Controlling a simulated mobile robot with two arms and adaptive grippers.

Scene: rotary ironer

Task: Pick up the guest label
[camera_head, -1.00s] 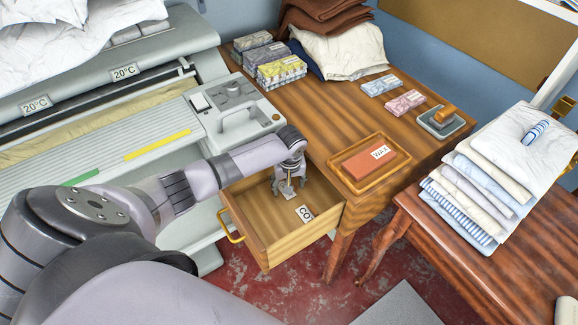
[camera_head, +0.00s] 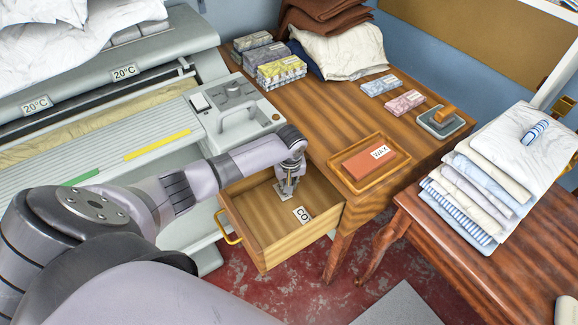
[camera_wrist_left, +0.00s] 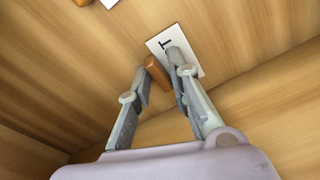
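A white label with a brown knob (camera_wrist_left: 157,73) lies on the floor of the open drawer, under my left gripper (camera_head: 289,190). In the left wrist view its white plate (camera_wrist_left: 163,43) shows a letter T; the rest of its text is hidden by a finger, so I cannot read the whole name. My left gripper (camera_wrist_left: 161,68) points down into the drawer, with its fingers drawn in on both sides of the knob and seemingly touching it. A second white label (camera_head: 303,214), with "CO" legible, lies apart to the right in the drawer. My right gripper is not in view.
The drawer (camera_head: 264,237) has walls close around the gripper. Folded linen (camera_head: 483,190) is stacked on the right table.

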